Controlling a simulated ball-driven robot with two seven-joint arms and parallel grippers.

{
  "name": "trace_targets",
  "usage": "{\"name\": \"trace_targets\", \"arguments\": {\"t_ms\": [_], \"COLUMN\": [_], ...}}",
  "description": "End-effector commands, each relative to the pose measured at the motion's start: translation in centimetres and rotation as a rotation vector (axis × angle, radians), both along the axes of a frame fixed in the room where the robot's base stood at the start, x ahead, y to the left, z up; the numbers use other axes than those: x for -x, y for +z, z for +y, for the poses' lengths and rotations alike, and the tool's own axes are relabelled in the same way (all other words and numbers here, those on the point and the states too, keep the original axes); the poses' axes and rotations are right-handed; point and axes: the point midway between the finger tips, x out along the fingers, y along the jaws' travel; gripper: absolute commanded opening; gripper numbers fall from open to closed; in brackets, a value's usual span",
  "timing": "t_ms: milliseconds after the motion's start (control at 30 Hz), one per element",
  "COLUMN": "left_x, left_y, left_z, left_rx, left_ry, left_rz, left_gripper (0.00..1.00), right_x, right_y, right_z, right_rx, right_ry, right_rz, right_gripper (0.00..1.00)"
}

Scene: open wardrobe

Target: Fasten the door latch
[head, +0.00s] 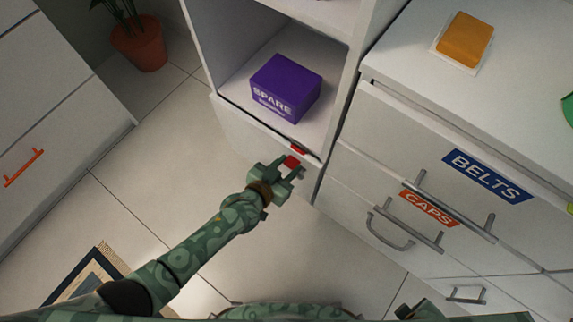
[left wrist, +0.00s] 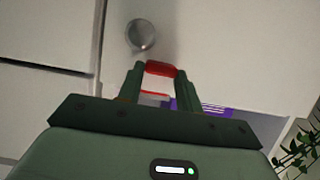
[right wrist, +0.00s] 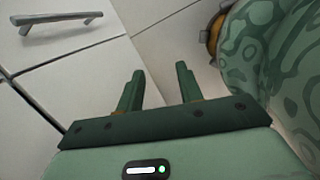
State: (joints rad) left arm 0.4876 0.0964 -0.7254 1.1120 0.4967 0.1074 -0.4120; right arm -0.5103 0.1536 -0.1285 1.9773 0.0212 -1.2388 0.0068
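A red latch piece (head: 291,161) stands at the front of the white wardrobe's low door panel (head: 252,136), below the open compartment. A second small red part (head: 298,148) sits just behind it at the panel's top edge. My left gripper (head: 290,167) has its fingers on either side of the red latch piece and appears shut on it. In the left wrist view the red piece (left wrist: 160,69) fills the gap between the fingertips. My right gripper (right wrist: 160,82) is open and empty, near the drawer fronts at the lower right.
A purple SPARE box (head: 285,87) sits in the open compartment. Drawers labelled BELTS (head: 487,177) and CAPS (head: 428,209), with protruding handles, stand at right. A round metal knob (left wrist: 141,35) shows beyond the left fingers. A potted plant (head: 139,44) stands at back left.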

Motion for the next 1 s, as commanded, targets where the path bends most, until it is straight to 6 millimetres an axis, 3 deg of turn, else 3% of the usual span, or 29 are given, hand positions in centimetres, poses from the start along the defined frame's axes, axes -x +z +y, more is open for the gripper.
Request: {"name": "trace_targets", "arguments": {"t_ms": [167,433,700,733,800,1000], "left_x": [0.0,-0.1,-0.2,-0.2,-0.2,-0.2], "left_y": [-0.2,-0.8,-0.5,-0.5,-0.5,-0.5], "left_z": [0.0,-0.1,-0.1,-0.1,-0.1,-0.1], "left_rx": [0.004,0.051,0.052,0.052,0.052,0.052], "left_ry": [0.000,0.000,0.000,0.000,0.000,0.000], "left_rz": [-0.004,-0.066,-0.072,-0.072,-0.071,-0.072], "left_gripper": [0.13,0.13,0.13,0.41,0.57,0.57], "right_x": [0.1,-3.0,-3.2,-3.2,-3.2,-3.2], "right_y": [-0.3,1.3,1.6,1.6,1.6,1.6], "right_z": [0.0,1.9,1.9,1.9,1.9,1.9], "right_rx": [0.000,-0.053,-0.055,-0.055,-0.055,-0.054], "right_ry": [0.000,-0.007,-0.008,-0.008,-0.008,-0.008], "right_rz": [0.004,-0.092,-0.098,-0.098,-0.098,-0.098], "right_gripper": [0.36,0.36,0.36,0.36,0.36,0.36]}}
